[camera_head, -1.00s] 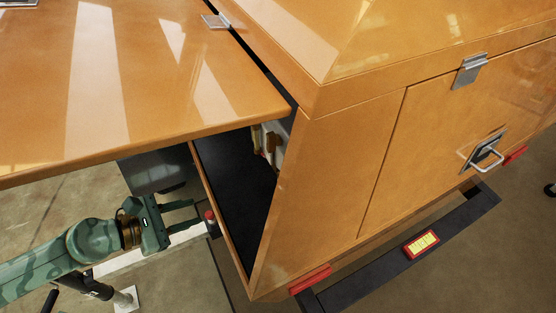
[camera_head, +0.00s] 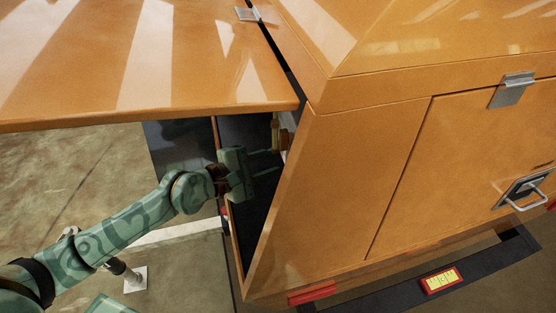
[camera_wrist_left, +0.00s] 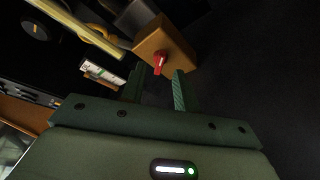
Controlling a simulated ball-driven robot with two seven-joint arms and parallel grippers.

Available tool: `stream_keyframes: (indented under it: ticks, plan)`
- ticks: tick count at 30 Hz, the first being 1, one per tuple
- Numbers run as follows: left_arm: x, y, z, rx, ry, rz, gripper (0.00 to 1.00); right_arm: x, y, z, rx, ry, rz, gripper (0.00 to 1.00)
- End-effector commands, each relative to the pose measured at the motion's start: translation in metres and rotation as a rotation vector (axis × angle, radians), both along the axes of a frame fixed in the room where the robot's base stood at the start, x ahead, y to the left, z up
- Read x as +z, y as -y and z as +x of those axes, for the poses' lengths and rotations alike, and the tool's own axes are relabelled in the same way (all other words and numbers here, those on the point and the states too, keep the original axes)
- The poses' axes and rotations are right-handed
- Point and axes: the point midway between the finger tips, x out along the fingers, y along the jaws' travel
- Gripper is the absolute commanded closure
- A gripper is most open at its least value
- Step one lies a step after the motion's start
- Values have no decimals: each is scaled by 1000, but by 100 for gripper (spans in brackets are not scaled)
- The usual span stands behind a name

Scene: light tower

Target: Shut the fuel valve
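The fuel valve shows in the left wrist view as a small red handle (camera_wrist_left: 160,63) on a brown-orange block (camera_wrist_left: 168,45). My left gripper (camera_head: 266,164) reaches into the open end of the orange cabinet, under the raised panel. In the left wrist view the left gripper (camera_wrist_left: 158,88) is open, with its two fingers apart. The red handle lies just beyond the fingertips and between them in the picture; I see no contact. In the head view I cannot make out the red handle. My right gripper is not in view.
The raised orange panel (camera_head: 130,80) hangs over my left arm. The cabinet's side wall (camera_head: 335,190) stands close to the right of the gripper. In the left wrist view a yellow bar (camera_wrist_left: 78,27) and a white labelled part (camera_wrist_left: 103,75) lie left of the valve.

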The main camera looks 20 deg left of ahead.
Motion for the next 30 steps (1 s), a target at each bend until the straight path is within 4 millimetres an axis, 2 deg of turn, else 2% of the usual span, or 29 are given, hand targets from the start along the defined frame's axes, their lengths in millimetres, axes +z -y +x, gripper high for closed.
stream_keyframes:
  ticks: [6, 16, 19, 20, 30]
  plan:
    - [-6, 15, 19, 0, 0, 0, 69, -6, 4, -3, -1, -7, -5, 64]
    - [-6, 17, 22, 0, 0, 0, 69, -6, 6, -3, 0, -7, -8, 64]
    - [-6, 16, 22, 0, 0, 0, 97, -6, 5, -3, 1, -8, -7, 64]
    - [-6, 16, 22, 0, 0, 0, 100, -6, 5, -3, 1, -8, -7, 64]
    - [-5, 16, 22, 0, -23, -16, 100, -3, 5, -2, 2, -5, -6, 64]
